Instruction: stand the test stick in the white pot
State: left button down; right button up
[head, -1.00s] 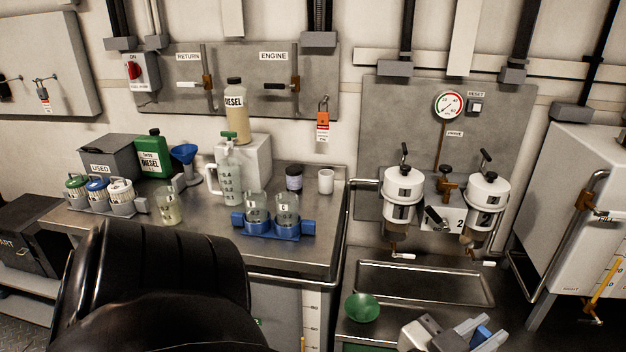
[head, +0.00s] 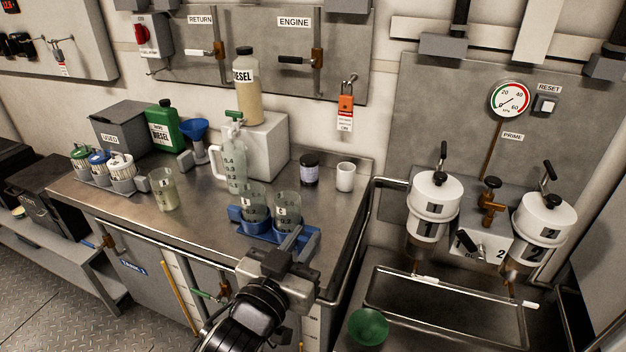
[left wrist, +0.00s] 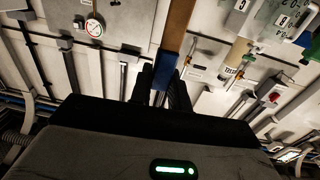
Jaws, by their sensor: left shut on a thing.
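The white pot (head: 345,177) stands upright on the steel bench, near its back right, beside a dark-lidded jar (head: 309,169). My left gripper (head: 297,240) is over the front right of the bench, short of the pot and close to the blue holder. In the left wrist view the two dark fingers (left wrist: 163,88) are shut on the test stick (left wrist: 178,32), which has a blue part at the fingers and a brown length beyond. In the head view I cannot make out the stick at the gripper. My right gripper is out of view.
The blue holder (head: 258,238) with two beakers stands in front of the pot. A measuring jug (head: 234,165) and a diesel bottle (head: 247,85) on a pale block are to the left. A green funnel (head: 368,327) is low at right. Bench between holder and pot is clear.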

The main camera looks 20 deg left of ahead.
pick_arm(q)
jog(key=w+a+r, duration=0.2)
jog(key=w+r, duration=0.2)
jog(key=w, duration=0.4)
jog(key=w+a+r+y, duration=0.1)
jog(key=w+a+r, duration=0.2)
jog(key=w, duration=0.5)
jog(key=shift+r+n, duration=0.3)
jog(key=shift+r, duration=0.15)
